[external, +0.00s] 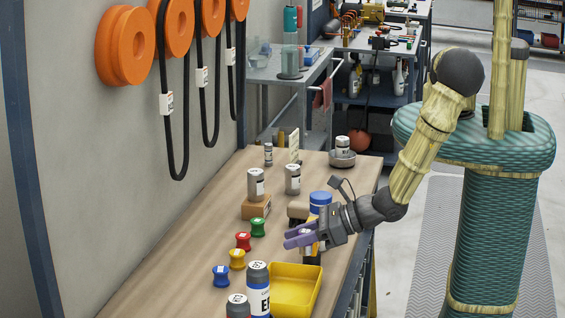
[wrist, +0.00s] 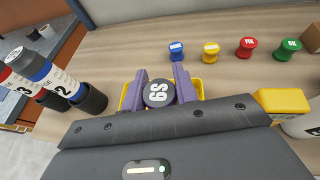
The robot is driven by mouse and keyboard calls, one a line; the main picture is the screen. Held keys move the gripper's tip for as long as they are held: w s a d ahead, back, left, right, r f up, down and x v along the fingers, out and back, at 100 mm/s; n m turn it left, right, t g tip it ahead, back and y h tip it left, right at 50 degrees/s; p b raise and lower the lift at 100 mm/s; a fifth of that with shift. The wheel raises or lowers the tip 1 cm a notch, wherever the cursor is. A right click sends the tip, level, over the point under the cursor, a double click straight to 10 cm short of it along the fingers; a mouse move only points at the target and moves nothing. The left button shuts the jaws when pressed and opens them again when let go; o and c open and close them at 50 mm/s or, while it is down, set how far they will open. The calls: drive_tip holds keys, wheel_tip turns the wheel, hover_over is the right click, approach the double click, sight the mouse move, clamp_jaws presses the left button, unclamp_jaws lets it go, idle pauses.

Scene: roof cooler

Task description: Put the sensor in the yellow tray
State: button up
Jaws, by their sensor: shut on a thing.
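The sensor (wrist: 158,93) is a dark round-topped piece with white letters, seen from above in the wrist view. My gripper (wrist: 160,92) is shut on it, a purple finger on each side. The yellow tray (wrist: 125,98) shows behind the fingers and sensor, which hide most of it. In the external view the tray (external: 293,290) stands near the bench's front edge. My gripper (external: 300,238) is above its far end, and the sensor's dark lower part (external: 313,259) shows by the far rim. I cannot tell its height above the tray floor.
Blue (external: 221,276), yellow (external: 237,259), red (external: 243,241) and green (external: 258,227) spools line the bench left of the tray. Labelled bottles (external: 258,288) stand close at the tray's near left. A yellow-topped thing (wrist: 282,104) and a blue-lidded jar (external: 320,199) are beyond it.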

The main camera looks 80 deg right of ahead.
drive_tip(key=p, duration=0.2)
hover_over(297, 293)
drive_tip(key=shift+f, duration=2.9)
drive_tip(key=shift+f, duration=0.1)
drive_tip(key=shift+f+p, duration=0.65)
drive_tip(key=shift+f, duration=1.3)
drive_tip(key=shift+f, duration=0.2)
drive_tip(key=o, duration=1)
